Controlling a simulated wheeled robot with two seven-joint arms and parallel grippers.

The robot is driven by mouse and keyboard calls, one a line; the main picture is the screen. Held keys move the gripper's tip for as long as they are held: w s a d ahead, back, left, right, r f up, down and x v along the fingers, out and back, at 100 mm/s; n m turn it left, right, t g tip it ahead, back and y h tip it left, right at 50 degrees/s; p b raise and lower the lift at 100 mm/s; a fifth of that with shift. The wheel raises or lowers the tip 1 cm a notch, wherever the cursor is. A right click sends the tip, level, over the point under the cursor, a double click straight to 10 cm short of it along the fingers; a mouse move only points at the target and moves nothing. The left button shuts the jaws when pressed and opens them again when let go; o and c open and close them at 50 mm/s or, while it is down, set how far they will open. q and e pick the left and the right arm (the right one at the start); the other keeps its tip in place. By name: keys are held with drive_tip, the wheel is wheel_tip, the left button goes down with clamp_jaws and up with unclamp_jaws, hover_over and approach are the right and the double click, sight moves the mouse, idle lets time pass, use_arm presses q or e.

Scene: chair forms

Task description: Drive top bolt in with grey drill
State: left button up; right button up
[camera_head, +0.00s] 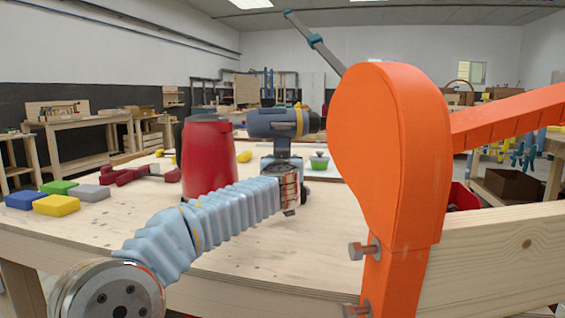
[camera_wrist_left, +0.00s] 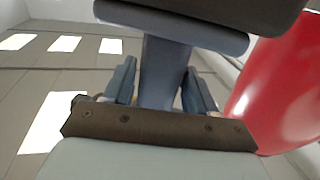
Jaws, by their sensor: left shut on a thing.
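The grey drill (camera_head: 277,124), blue-grey with a yellow ring at the chuck end, is upright above the table, its chuck pointing right. My left gripper (camera_head: 283,165) is shut on its handle. In the left wrist view the fingers (camera_wrist_left: 160,85) stand on both sides of the drill handle (camera_wrist_left: 165,65), under the drill body (camera_wrist_left: 180,30). The top bolt (camera_head: 362,250) sticks out to the left from the orange chair form (camera_head: 395,150). A lower bolt (camera_head: 356,310) shows at the bottom edge. The drill is apart from the top bolt, farther back and higher in the picture. My right gripper is not in view.
A red canister (camera_head: 208,155) stands left of the drill; it also shows in the left wrist view (camera_wrist_left: 285,85). Coloured blocks (camera_head: 57,204), red clamps (camera_head: 140,175) and a green pot (camera_head: 319,162) are on the wooden table (camera_head: 265,250). A wooden board (camera_head: 500,255) adjoins the orange form.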

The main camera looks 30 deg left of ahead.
sight(282, 144)
use_arm(q)
clamp_jaws()
drive_tip(key=shift+r+p, duration=0.95)
drive_tip(key=shift+r, duration=1.15)
